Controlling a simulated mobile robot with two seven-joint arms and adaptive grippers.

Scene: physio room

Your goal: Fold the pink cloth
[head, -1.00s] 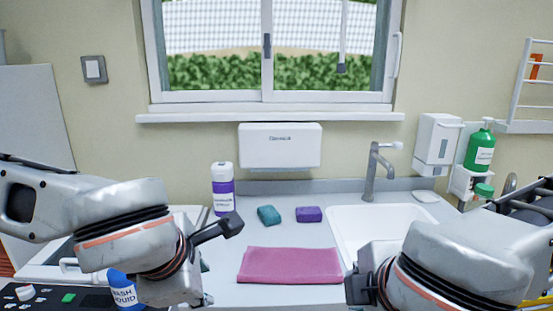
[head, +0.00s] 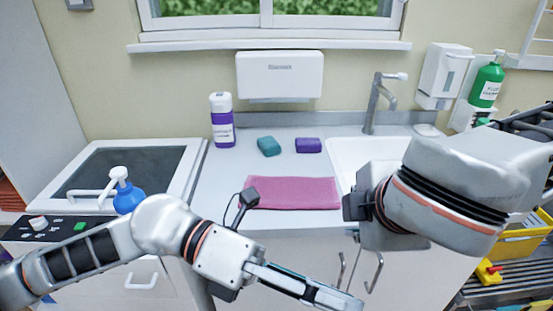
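The pink cloth (head: 295,192) lies flat as a neat rectangle near the front edge of the counter, left of the sink. A dark part of my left wrist overlaps its left end. My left gripper (head: 335,298) points right, in front of the cabinet doors and lower in the picture than the cloth; its fingers are seen side-on, so its opening is unclear. My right gripper (head: 354,207) is just right of the cloth, by the sink's front; its fingers are mostly hidden by its own wrist. I see nothing held in either gripper.
A teal block (head: 268,146) and a purple block (head: 309,145) lie behind the cloth. A purple-and-white bottle (head: 222,122) stands back left. The sink (head: 350,150) with its tap (head: 374,105) is right. Bare counter (head: 225,175) surrounds the cloth's left.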

